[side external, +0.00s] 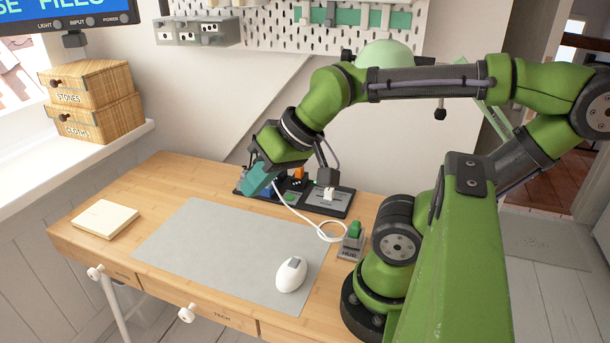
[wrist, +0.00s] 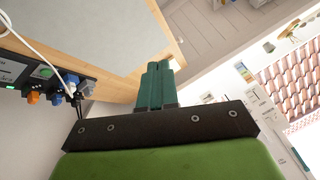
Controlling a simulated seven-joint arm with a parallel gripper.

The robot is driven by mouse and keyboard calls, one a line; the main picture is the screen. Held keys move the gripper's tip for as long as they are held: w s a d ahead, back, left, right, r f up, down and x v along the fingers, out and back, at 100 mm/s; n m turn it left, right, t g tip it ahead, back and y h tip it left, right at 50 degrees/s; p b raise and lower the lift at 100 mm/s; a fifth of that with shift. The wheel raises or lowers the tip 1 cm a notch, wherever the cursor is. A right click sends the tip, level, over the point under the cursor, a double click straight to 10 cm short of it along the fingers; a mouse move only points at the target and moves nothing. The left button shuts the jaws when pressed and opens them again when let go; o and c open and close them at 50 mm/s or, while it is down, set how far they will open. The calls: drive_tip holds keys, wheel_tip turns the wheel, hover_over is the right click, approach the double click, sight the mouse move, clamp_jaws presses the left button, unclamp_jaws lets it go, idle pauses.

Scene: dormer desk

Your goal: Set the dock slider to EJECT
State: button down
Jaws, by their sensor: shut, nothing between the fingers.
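The dark dock (side external: 318,206) sits at the back of the desk, with a grey plate and an orange part (side external: 298,173) on it. Its end also shows at the left edge of the wrist view (wrist: 62,84), with a green button (wrist: 46,72), a green light, orange and blue parts and a plugged cable. I cannot make out the slider or its setting. My gripper (side external: 262,181) is shut and empty, its teal fingers together and tilted down in front of the dock's left end. The fingers (wrist: 157,68) also show in the wrist view, apart from the dock's visible part. My gripper hides part of the dock.
The mat's middle is clear.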

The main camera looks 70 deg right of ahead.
sight(329, 193)
drive_tip(key=c, duration=1.8)
unclamp_jaws()
drive_tip(key=shift+o, duration=1.2)
drive_tip(key=shift+d+f, duration=0.15)
drive_tip(key=shift+d, duration=0.05)
drive_tip(key=o, duration=0.7)
drive_tip(key=w+d, duration=0.1)
drive_tip(key=w+d+f+m+g, duration=0.1)
drive_tip(key=d, duration=0.1)
drive_tip(key=w+d+f+m+h, duration=0.1)
drive_tip(key=d, duration=0.1)
drive_tip(key=shift+w+d+g, duration=0.25)
drive_tip(key=shift+w+g, duration=0.1)
drive_tip(key=shift+g, duration=0.05)
drive_tip(key=shift+d+f+n+g+h, duration=0.15)
drive_tip(key=shift+d+f+n+g, duration=1.15)
drive_tip(key=shift+d, duration=3.35)
drive_tip(key=shift+d+f+n+g+h, duration=0.3)
drive_tip(key=shift+d+n+g, duration=0.4)
drive_tip(key=shift+d+g, duration=2.65)
drive_tip(key=shift+d+f+n+g+h, duration=0.1)
drive_tip(key=shift+d+f+n+g, duration=0.55)
drive_tip(key=shift+d, duration=5.3)
drive_tip(key=shift+n+t, duration=0.35)
drive_tip(key=shift+t, duration=0.05)
drive_tip(key=x, duration=1.6)
drive_tip(key=shift+s+a+f, duration=0.1)
drive_tip(key=shift+s+f, duration=0.05)
drive_tip(key=shift+f, duration=0.2)
